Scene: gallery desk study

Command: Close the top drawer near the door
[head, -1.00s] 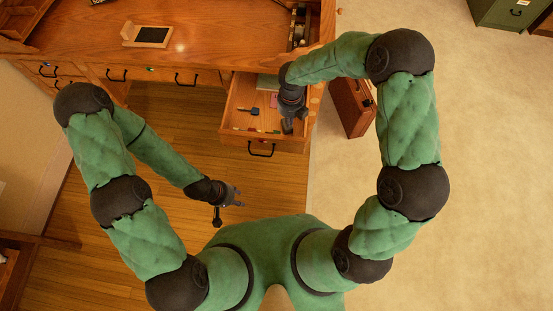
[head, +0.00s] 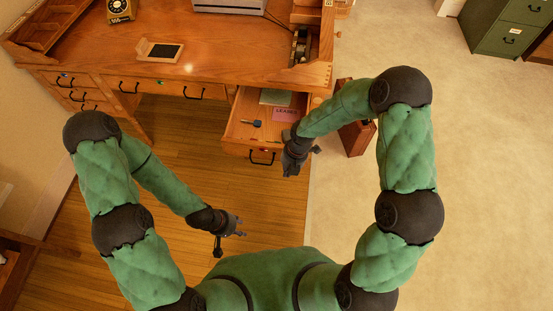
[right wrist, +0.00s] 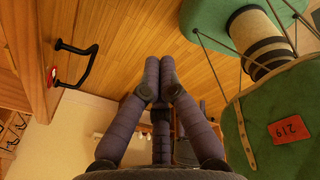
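An open wooden drawer (head: 236,139) sticks out from the right part of the desk. It has a black bar handle, and a pink folder marked LEASES (head: 285,114), a grey-green book and a small dark object lie inside. My right gripper (head: 291,172) is just outside the drawer's front right corner, its fingers together and empty. In the right wrist view my right gripper (right wrist: 160,62) points along the floor, with a drawer handle (right wrist: 82,65) to its left, apart from it. My left gripper (head: 242,227) is open and empty over the floor, away from the desk.
The wooden desk (head: 215,52) carries a framed dark tablet (head: 164,52) and a rotary telephone (head: 120,10). A reddish-brown case (head: 355,138) stands right of the drawer. A green filing cabinet (head: 505,30) is at upper right. Floor in front of the drawer is clear.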

